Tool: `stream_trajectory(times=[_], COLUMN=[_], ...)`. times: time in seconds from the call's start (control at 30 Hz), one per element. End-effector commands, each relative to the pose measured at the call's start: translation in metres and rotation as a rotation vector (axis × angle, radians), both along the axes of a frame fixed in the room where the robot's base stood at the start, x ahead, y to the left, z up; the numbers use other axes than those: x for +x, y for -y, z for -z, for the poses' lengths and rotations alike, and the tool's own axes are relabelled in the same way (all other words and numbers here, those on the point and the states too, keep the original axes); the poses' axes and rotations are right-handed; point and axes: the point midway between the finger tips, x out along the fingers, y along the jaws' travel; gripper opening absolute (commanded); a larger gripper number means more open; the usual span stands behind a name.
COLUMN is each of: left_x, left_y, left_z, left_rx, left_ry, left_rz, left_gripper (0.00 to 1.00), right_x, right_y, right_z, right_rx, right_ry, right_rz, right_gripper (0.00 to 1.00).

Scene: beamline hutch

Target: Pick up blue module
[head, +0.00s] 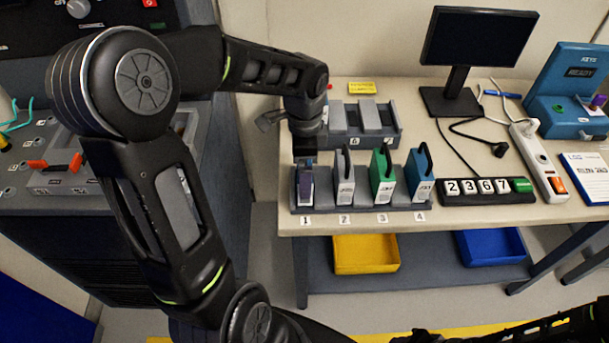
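The blue module (420,178) stands upright in slot 4, at the right end of the dark rack (362,207) on the table, with a black handle loop on top. A green module (383,180) is in slot 3, a white-grey one (345,180) in slot 2 and a purple-and-grey one (305,188) in slot 1. My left gripper (304,153) points down right over the slot 1 module, well left of the blue module. Its fingers are dark and mostly hidden, so I cannot tell whether they are open or touch that module. My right gripper is out of view.
A grey holder (370,125) stands behind the rack. A code block (488,190) reading 2367 and a power strip (540,160) lie to the right. A monitor (478,38) and blue KEYS box (570,95) stand behind. Yellow (366,254) and blue (492,247) bins sit below.

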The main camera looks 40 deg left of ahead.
Motion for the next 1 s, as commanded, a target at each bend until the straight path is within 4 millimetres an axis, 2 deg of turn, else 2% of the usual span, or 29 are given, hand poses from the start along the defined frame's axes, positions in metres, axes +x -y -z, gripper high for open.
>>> stream_trajectory(times=[0.1, 0.8, 1.0], left_x=[0.0001, 0.0001, 0.0005], left_y=[-0.0001, 0.0, 0.0], left_z=[-0.0002, -0.0003, -0.0009], left_rx=[0.0, 0.0, 0.0], left_ry=[0.0, 0.0, 0.002], left_rz=[0.0, 0.0, 0.0], left_gripper=[1.0, 0.43, 0.42], right_x=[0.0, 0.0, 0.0], right_y=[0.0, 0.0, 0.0], right_z=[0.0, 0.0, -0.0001], right_rx=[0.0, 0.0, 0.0], right_ry=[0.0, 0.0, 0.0], right_rz=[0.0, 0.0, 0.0], right_gripper=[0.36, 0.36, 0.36])
